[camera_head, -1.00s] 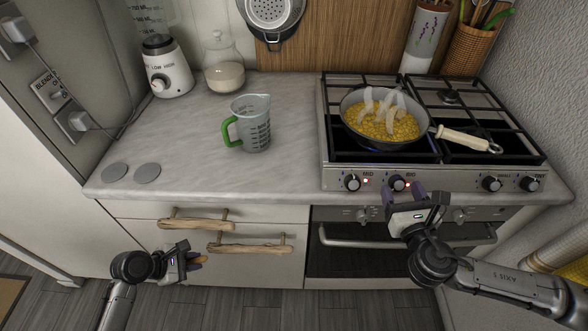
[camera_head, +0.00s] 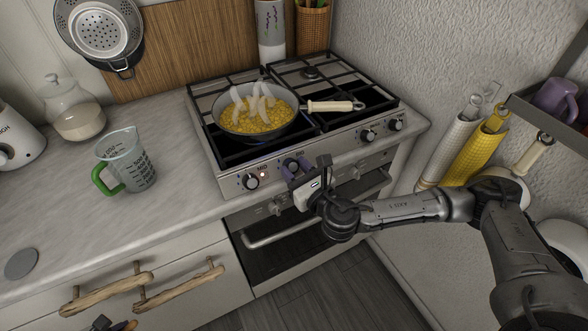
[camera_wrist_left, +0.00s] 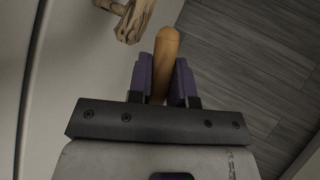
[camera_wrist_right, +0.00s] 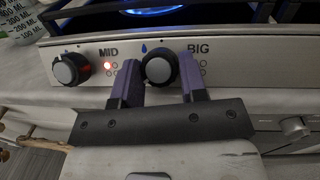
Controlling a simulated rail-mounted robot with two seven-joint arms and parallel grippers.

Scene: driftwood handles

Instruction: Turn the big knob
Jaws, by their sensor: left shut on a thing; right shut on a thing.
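The big knob (camera_wrist_right: 159,68) is a round black knob with a grey face, left of the word BIG in the right wrist view. It also shows in the head view (camera_head: 291,163) on the stove's front panel, partly hidden by my fingers. My right gripper (camera_wrist_right: 160,80) has its purple fingers on both sides of the knob and is shut on it. My left gripper (camera_wrist_left: 164,82) is shut on an orange-brown, round-ended wooden stick (camera_wrist_left: 165,55), low by the drawers; in the head view only a little of it shows at the bottom edge.
The mid knob (camera_wrist_right: 70,69), with a lit red lamp beside it, sits close on the left. A pan (camera_head: 225,122) of yellow food steams on the stove. Two more knobs are to the right. A measuring jug (camera_head: 134,163) stands on the counter; driftwood drawer handles (camera_head: 108,292) stick out below.

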